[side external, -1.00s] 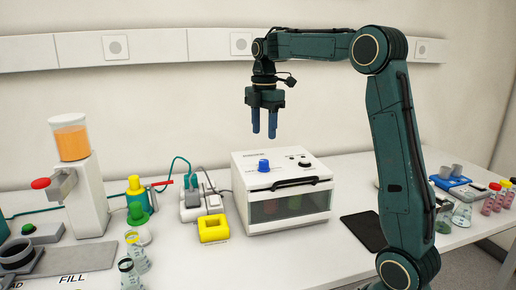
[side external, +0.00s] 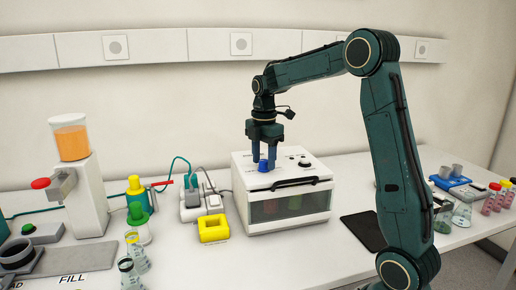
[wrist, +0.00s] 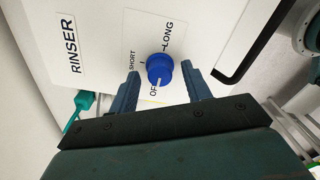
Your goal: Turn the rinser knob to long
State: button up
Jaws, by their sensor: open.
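The white rinser box (side external: 290,210) stands on the bench with a blue knob (side external: 263,166) on its top. In the wrist view the blue knob (wrist: 160,67) sits among the labels SHORT, LONG and OFF. A white mark on the knob points toward OFF; LONG is on its far side, up and right. My gripper (side external: 263,163) points straight down over the knob. In the wrist view my gripper (wrist: 162,82) is open, with one finger on each side of the knob. Whether the fingers touch it cannot be told.
A black mat (side external: 364,231) lies on the right.

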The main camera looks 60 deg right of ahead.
jog(key=c, duration=1)
